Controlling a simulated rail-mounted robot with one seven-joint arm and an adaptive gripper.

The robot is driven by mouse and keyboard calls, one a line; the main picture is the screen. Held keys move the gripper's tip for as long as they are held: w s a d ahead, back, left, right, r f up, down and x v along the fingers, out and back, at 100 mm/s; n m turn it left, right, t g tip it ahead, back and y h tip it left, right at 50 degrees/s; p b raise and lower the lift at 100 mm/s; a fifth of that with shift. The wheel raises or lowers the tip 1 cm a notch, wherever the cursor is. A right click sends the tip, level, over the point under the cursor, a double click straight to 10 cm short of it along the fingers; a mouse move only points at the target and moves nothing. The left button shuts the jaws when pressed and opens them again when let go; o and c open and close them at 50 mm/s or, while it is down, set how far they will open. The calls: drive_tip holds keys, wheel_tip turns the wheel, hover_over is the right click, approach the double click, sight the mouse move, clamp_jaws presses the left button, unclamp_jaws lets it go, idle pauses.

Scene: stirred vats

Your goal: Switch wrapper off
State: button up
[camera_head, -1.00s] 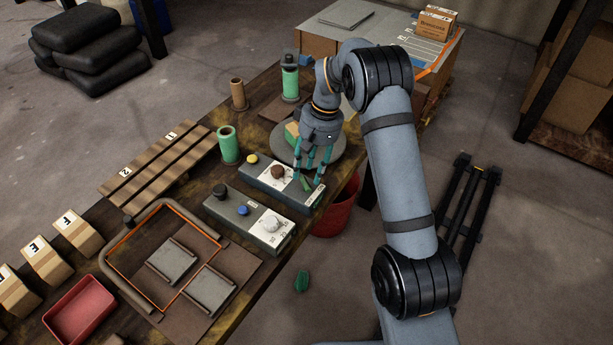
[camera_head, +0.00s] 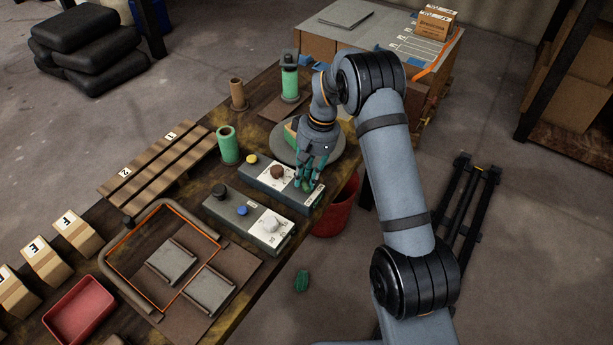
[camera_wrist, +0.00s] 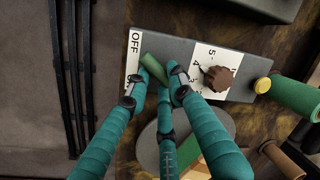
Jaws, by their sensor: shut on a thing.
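The wrapper control box (camera_head: 262,178) is a grey box on the bench with a brown dial knob (camera_head: 277,171) and a yellow button (camera_head: 252,159). In the wrist view the box (camera_wrist: 180,48) has a white "OFF" label (camera_wrist: 134,43) at its left end, beside a green switch lever (camera_wrist: 153,68). My gripper (camera_wrist: 157,80) has its teal fingers closed around this lever. In the head view my gripper (camera_head: 306,182) is over the right end of the box and mostly hides the lever. Which position the lever is in is hard to tell.
A round grey turntable (camera_head: 337,150) is just behind my gripper. A green roll (camera_head: 228,145) stands to the left. A red bin (camera_head: 335,217) is beside the bench.

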clamp_jaws()
drive_tip(key=shift+a, duration=0.1)
drive_tip(key=shift+w+f+m+b, duration=0.1)
drive_tip(key=shift+f+m+b, duration=0.1)
drive_tip(key=shift+m+b, duration=0.4)
drive_tip(key=shift+b, duration=0.5)
drive_tip(key=shift+r+m, duration=0.3)
drive_tip(key=shift+m, duration=0.1)
drive_tip(key=o, duration=0.6)
unclamp_jaws()
drive_tip(key=shift+o, duration=0.2)
